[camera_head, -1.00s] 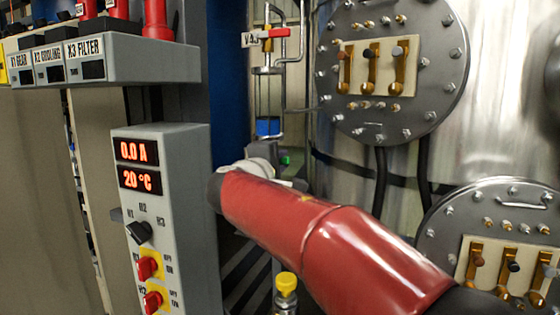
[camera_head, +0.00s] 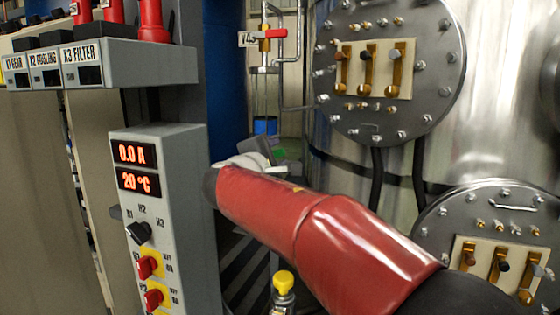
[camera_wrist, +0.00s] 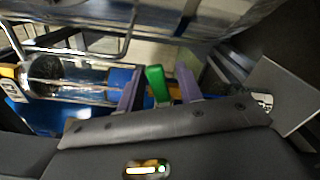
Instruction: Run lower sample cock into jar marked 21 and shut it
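In the wrist view a green handle (camera_wrist: 157,85) stands between the two purple fingers of my gripper (camera_wrist: 158,88). The fingers are apart, with gaps visible beside the handle. It may be the lower sample cock, but no label on it can be read. A clear glass cylinder (camera_wrist: 85,75) with blue ends lies left of the fingers in this view. In the head view a red-handled valve (camera_head: 275,33) is on the piping above a glass tube, with a blue part (camera_head: 265,125) at its lower end. My gripper is mostly hidden behind my arm there. No jar marked 21 can be made out.
A grey control box (camera_head: 165,225) with red digits stands left of my arm. A steel vessel (camera_head: 490,100) with round bolted flanges (camera_head: 390,70) is on the right. A yellow-topped fitting (camera_head: 284,283) is below my forearm. Pipes (camera_wrist: 125,45) run close beyond my fingers.

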